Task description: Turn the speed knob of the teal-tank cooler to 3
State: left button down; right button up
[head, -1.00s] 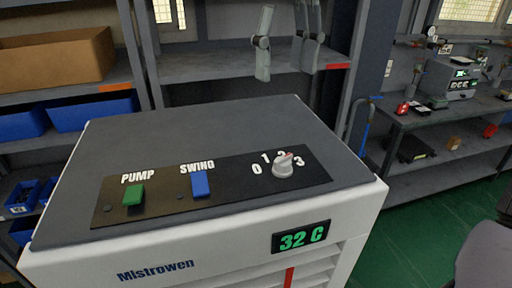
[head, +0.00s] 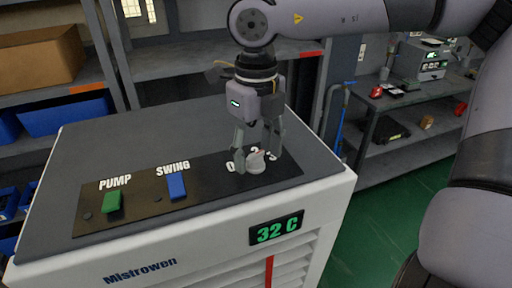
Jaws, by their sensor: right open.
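The cooler (head: 195,262) is a white cabinet with a dark grey top and the name Mistrowen on its front. Its tank does not show. The white speed knob (head: 257,163) sits at the right of the black control panel, with a small red mark near its top. My right gripper (head: 257,160) points down over the knob, its fingers apart around it; I cannot tell whether they touch it. The gripper hides most of the numbers, so the setting is hard to read. My left gripper is not in view.
A green PUMP switch (head: 112,202) and a blue SWING switch (head: 176,186) sit left on the panel. The front display (head: 276,229) reads 32 C. Shelves with blue bins (head: 66,116) stand behind, and a workbench (head: 405,112) at the back right.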

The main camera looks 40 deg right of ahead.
jog(key=shift+a+f, duration=0.1)
jog(key=shift+f, duration=0.35)
jog(key=c, duration=1.2)
